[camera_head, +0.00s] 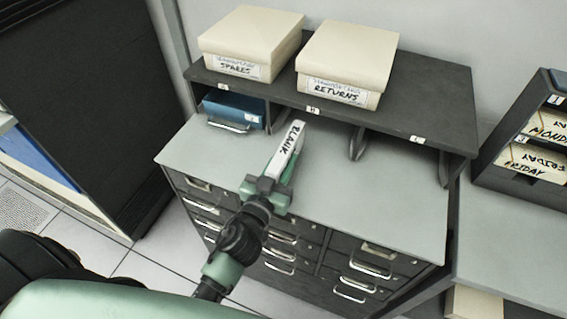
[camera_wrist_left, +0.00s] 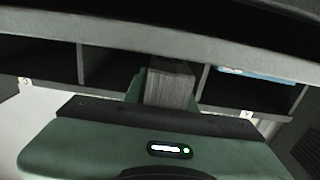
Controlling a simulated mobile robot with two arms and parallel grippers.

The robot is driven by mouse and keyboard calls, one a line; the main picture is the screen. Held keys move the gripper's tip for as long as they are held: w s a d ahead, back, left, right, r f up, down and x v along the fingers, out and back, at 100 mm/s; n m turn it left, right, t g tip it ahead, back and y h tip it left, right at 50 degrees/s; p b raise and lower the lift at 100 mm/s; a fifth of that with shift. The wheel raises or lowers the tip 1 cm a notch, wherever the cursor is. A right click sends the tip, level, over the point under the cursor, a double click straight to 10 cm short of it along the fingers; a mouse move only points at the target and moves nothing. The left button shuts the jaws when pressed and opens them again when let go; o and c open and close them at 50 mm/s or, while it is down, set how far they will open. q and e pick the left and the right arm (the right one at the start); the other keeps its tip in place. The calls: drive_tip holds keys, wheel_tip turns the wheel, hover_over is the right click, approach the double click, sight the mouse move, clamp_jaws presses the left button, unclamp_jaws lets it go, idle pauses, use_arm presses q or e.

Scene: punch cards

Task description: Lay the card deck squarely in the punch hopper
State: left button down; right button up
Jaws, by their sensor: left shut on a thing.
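My left gripper (camera_head: 281,172) is shut on a pale card deck (camera_head: 287,148) with a handwritten BLANK label. It holds the deck tilted above the grey top of the drawer cabinet, in front of the compartment shelf. In the left wrist view the deck's layered edge (camera_wrist_left: 171,86) stands up between the fingers, and a green finger (camera_wrist_left: 135,88) shows on its left side. No punch hopper can be made out in either view. My right gripper is not in view.
The dark shelf (camera_head: 430,133) has open compartments with a blue box (camera_head: 232,108) at left. Boxes marked SPARES (camera_head: 250,40) and RETURNS (camera_head: 348,58) sit on top. A rack with FRIDAY cards (camera_head: 530,163) stands at right. The cabinet top (camera_head: 390,205) has free room.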

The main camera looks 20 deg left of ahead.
use_arm(q)
drive_tip(key=shift+f, duration=0.35)
drive_tip(key=shift+f, duration=0.15)
drive_tip(key=c, duration=1.2)
unclamp_jaws()
drive_tip(key=shift+o, duration=0.2)
